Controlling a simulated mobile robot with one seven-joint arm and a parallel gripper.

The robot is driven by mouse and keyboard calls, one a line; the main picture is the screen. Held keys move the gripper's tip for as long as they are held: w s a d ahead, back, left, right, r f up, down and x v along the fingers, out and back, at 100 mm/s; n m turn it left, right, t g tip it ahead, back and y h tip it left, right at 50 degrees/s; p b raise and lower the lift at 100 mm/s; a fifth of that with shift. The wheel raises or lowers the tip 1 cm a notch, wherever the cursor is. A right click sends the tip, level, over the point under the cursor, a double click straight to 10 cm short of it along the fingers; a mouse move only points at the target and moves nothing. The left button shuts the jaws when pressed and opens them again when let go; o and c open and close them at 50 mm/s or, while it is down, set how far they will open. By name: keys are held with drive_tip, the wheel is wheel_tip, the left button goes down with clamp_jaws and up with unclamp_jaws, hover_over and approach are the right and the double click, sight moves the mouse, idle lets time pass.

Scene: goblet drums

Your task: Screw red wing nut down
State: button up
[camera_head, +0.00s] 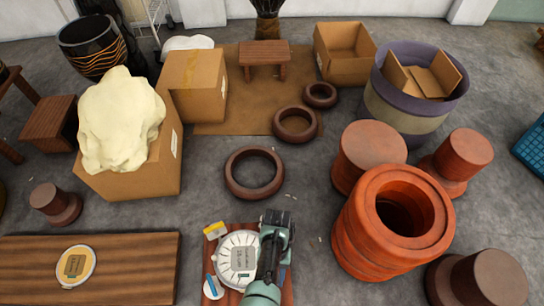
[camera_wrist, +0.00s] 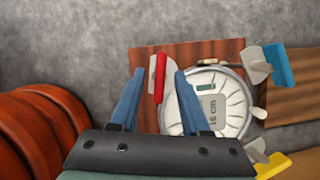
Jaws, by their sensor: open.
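The goblet drum (camera_head: 228,268) has a round white head with a grey label and sits above a small reddish wooden board (camera_head: 286,290). In the wrist view the drum head (camera_wrist: 236,108) carries a red wing nut (camera_wrist: 160,77) on its rim, nearest my gripper. My gripper (camera_wrist: 158,72) is open, with one blue finger on each side of the red wing nut. I cannot tell whether the fingers touch it or how deep they reach. In the head view my gripper (camera_head: 276,222) covers the red wing nut. A yellow wing nut (camera_head: 215,230) and a blue wing nut (camera_head: 210,286) also show.
A brown ring (camera_head: 254,173) lies on the grey floor beyond the drum. Large red-brown clay cylinders (camera_head: 358,240) stand to the right. A wooden bench top (camera_head: 120,265) with a round label lies to the left. Cardboard boxes (camera_head: 198,85) stand farther back.

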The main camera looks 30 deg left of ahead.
drive_tip(key=p+v, duration=0.6)
drive_tip(key=v, duration=0.7)
drive_tip(key=shift+w, duration=0.1)
